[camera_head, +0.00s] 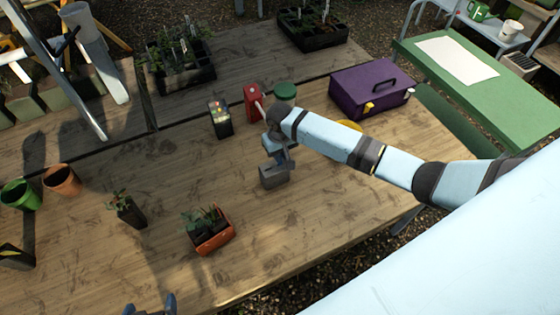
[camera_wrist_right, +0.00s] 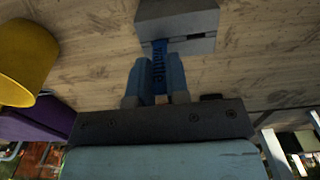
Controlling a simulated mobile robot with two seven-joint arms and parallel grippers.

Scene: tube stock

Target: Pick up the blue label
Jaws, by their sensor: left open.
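The blue label (camera_wrist_right: 160,68) shows in the right wrist view, with dark lettering that seems to read "wattle". Its far end meets a grey block (camera_wrist_right: 180,22), which stands on the table in the head view (camera_head: 274,177). My right gripper (camera_wrist_right: 158,80) has one finger on each side of the label, with no clear gap, and appears shut on it. In the head view my right gripper (camera_head: 279,158) is just above the block and mostly hides the label. My left gripper (camera_head: 150,306) is open and empty at the bottom edge.
A dark holder with coloured tags (camera_head: 220,121), a red can (camera_head: 253,103), a green-topped item (camera_head: 286,92) and a purple box (camera_head: 370,88) stand behind. An orange planter (camera_head: 211,236) and a dark pot (camera_head: 130,211) stand left. Bare wood lies between them.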

